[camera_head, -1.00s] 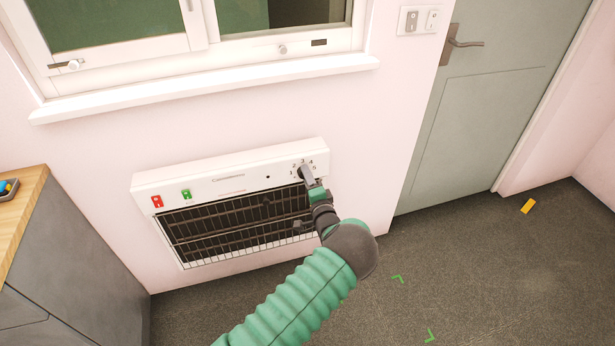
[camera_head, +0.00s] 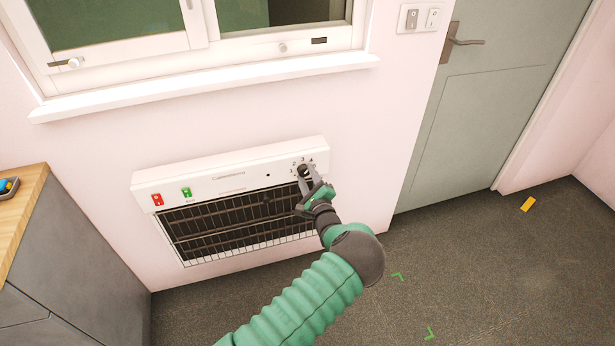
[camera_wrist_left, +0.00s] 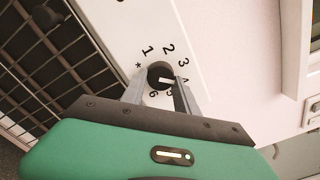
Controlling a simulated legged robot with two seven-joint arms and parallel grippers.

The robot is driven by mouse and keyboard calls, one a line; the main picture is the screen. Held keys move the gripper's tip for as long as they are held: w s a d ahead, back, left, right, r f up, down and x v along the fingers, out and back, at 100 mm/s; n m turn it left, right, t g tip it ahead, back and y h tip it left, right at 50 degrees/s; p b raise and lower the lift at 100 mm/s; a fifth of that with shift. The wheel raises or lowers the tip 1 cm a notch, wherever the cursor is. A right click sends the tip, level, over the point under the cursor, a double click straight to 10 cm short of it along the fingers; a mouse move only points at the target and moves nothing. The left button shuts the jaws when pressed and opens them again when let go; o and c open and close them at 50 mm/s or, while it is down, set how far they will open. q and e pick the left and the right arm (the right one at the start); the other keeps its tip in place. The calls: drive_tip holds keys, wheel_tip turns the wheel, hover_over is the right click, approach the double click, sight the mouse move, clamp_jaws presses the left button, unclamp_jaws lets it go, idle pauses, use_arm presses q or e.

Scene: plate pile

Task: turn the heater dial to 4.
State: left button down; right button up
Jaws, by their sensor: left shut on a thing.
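The white wall heater (camera_head: 230,180) hangs under the window. Its dark round dial (camera_head: 303,170) is at the top right of the front, with numbers around it. In the left wrist view the dial (camera_wrist_left: 158,74) has a white mark that points right, about toward the 4, with the right finger close by it. My left gripper (camera_head: 310,186) is at the dial, and in the wrist view its two fingers (camera_wrist_left: 160,90) lie on either side of the dial, shut on it. The fingers partly hide the lower numbers. My right gripper is not in view.
A red switch (camera_head: 157,200) and a green switch (camera_head: 187,193) sit on the heater's left end. A dark grille (camera_head: 235,225) lies below the dial. A grey cabinet (camera_head: 75,250) stands at left. The floor at right is mostly clear, with a yellow block (camera_head: 527,204).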

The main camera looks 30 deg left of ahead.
use_arm(q)
drive_tip(key=shift+w+r+m, duration=0.1)
drive_tip(key=shift+m, duration=0.4)
drive_tip(key=c, duration=1.3)
unclamp_jaws()
drive_tip(key=o, duration=0.4)
drive_tip(key=shift+w+f, duration=0.1)
drive_tip(key=shift+f, duration=0.1)
drive_tip(key=shift+s+a, duration=0.1)
drive_tip(key=shift+s, duration=0.1)
